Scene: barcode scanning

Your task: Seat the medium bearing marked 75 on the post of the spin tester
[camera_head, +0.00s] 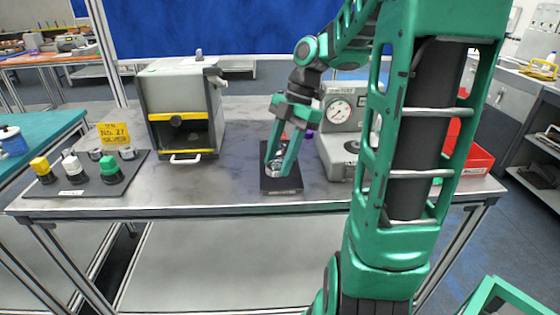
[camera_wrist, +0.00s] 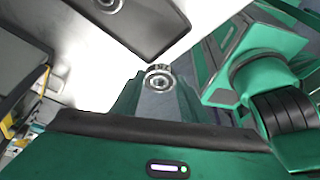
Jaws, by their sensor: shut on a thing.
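My gripper (camera_head: 277,166) points down over a dark mat (camera_head: 282,186) near the middle of the bench. Its fingers are shut on a small metallic bearing (camera_wrist: 159,77), seen between the fingertips in the wrist view. In the head view the bearing is mostly hidden by the fingers, and its marking cannot be read. Another metal ring (camera_wrist: 108,4) lies on the dark mat at the top edge of the wrist view. A grey machine with a round dial (camera_head: 340,111), likely the spin tester, stands just right of my gripper. Its post cannot be made out.
A grey box machine with a yellow-edged opening (camera_head: 185,118) stands left of the mat. A dark rack (camera_head: 72,188) with yellow, white and green topped pieces and a yellow sign (camera_head: 113,134) is at the left. A red bin (camera_head: 478,160) is at the right. Bare bench lies in front.

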